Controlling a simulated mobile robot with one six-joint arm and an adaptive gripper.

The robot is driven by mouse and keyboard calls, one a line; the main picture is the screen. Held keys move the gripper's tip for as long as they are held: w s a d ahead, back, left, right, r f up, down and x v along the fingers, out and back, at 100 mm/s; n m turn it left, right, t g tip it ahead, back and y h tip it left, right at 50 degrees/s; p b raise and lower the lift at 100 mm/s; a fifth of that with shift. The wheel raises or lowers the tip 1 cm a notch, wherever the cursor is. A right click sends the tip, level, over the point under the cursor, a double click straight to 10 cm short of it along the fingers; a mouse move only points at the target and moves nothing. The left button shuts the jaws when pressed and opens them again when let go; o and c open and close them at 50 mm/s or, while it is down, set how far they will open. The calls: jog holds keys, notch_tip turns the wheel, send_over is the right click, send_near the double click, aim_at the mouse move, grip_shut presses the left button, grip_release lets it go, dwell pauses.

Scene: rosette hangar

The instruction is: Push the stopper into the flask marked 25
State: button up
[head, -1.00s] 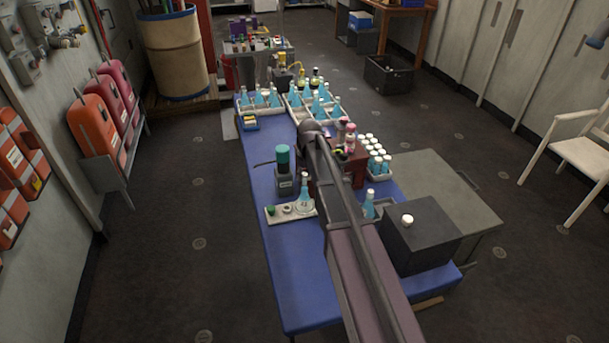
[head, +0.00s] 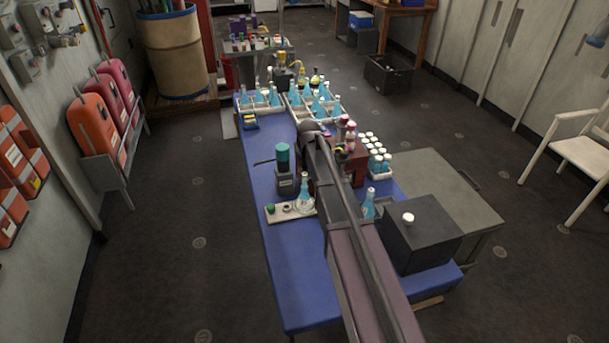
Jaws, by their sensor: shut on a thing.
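A flask with blue liquid (head: 304,196) stands upright at the right end of a white holder strip (head: 277,221), close to the left side of my arm. A green stopper-like piece (head: 270,209) and a small dark round piece (head: 287,208) sit on the same strip to its left. A second blue flask (head: 369,205) stands right of my arm, beside a dark box. No marking 25 can be read on either flask. My arm reaches over the blue table, and its end is hidden behind its own links. I cannot make out my gripper's fingers or anything in them.
A teal-topped bottle (head: 283,158) stands behind the strip. A dark box (head: 424,238) with a white knob is at the table's right front. White-capped bottles (head: 377,156), a red-brown rack (head: 356,168) and trays of blue flasks (head: 318,105) stand farther back. The left front of the blue table (head: 290,285) is clear.

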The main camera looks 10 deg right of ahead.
jog(key=shift+f+b, duration=1.2)
jog(key=shift+f, duration=0.1)
dwell(0.9)
jog(key=o, duration=0.9)
jog(key=o, duration=0.3)
jog(key=shift+r, duration=0.15)
jog(key=shift+r+p, duration=2.65)
jog(key=shift+p, duration=0.15)
